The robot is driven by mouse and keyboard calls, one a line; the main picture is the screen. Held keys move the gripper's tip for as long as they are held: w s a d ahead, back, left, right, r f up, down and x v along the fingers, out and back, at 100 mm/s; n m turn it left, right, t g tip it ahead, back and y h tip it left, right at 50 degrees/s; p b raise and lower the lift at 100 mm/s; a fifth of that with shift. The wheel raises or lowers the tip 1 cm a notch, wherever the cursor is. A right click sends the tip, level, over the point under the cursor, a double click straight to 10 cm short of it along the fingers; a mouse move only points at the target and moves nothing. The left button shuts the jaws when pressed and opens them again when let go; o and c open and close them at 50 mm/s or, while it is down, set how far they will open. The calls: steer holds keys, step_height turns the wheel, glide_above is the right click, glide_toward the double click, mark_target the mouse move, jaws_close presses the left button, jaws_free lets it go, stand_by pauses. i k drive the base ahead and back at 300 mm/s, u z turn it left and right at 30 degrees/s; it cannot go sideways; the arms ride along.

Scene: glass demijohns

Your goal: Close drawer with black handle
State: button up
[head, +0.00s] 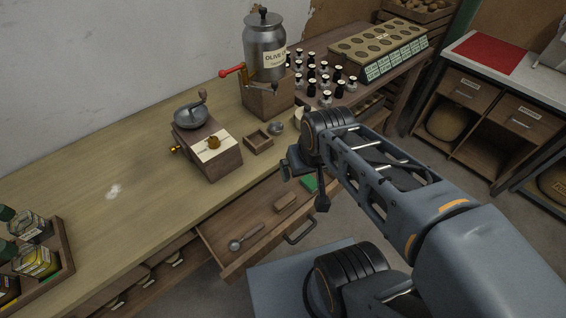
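An open wooden drawer (220,241) is pulled out from under the front edge of the wooden workbench. Its black bar handle (300,233) is on the drawer's front face. A metal spoon (243,239), a small wooden block (286,202) and a green item (310,183) lie in the drawer. My gripper (304,188) is above the drawer's right part, beyond the handle in the picture and apart from it. Its two fingers look spread, with nothing seen between them. My arm hides the drawer's right end.
The workbench (110,215) holds a coffee grinder (208,150), a metal olive oil canister (263,45), small dark bottles (325,82) and a bottle crate (68,262). Closed drawers with pale handles (178,262) are lower left. A white-topped cabinet (480,100) stands at right.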

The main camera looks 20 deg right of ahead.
mark_target(254, 206)
steer(key=z, duration=1.8)
steer(key=k, duration=1.15)
steer(key=u, duration=0.8)
steer(key=i, duration=0.45)
